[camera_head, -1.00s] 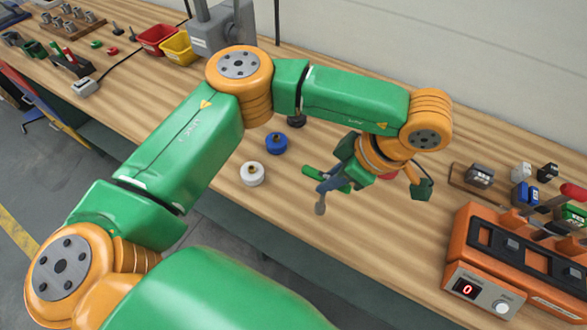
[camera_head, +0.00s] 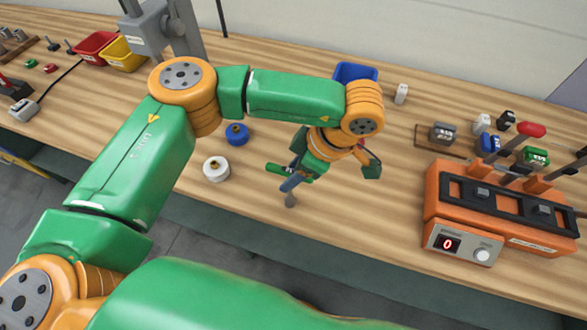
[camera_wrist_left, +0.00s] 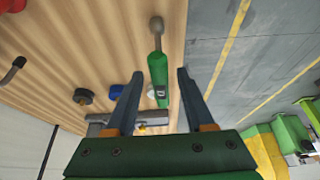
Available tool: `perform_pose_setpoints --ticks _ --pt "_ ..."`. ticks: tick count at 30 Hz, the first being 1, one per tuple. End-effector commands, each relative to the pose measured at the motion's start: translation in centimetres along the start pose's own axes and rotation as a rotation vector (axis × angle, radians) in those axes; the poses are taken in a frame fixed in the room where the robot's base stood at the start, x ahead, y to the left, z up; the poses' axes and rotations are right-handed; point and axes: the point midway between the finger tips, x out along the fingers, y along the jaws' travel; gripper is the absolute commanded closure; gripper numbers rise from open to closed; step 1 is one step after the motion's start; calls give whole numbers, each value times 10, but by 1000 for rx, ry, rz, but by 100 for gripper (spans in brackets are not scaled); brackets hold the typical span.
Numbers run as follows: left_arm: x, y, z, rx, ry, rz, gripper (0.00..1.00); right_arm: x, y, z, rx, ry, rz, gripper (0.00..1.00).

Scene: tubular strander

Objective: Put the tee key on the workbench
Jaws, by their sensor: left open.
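The tee key shows a green handle (camera_wrist_left: 158,75) and a grey metal shaft with a rounded tip in the left wrist view. It lies over the wooden workbench (camera_wrist_left: 60,45), in line with the gap between my left gripper's fingers. My left gripper (camera_wrist_left: 158,85) is open. In the head view my left gripper (camera_head: 292,172) points down over the front half of the workbench (camera_head: 340,225), and the tee key's green handle (camera_head: 277,168) shows beside the fingers. I cannot tell whether the key touches the bench. My right gripper is not in view.
A white spool (camera_head: 216,169) and a blue spool (camera_head: 237,134) stand left of the gripper. An orange machine (camera_head: 500,215) with a display stands at the right. A blue bin (camera_head: 355,72) is behind my wrist. Bare bench lies between the gripper and the machine.

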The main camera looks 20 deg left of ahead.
Motion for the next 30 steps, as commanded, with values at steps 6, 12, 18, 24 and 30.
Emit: perform_pose_setpoints --ticks 6,12,18,24,30 --pt "-20 1 2 -1 -2 5 47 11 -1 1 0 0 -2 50" --pt "-78 1 0 -3 0 9 47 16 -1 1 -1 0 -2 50" --pt "-116 0 -1 -2 0 2 47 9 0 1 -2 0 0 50" --pt "-122 0 0 1 -2 0 47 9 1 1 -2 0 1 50" --pt "-121 0 0 0 -1 0 47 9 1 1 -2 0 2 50"
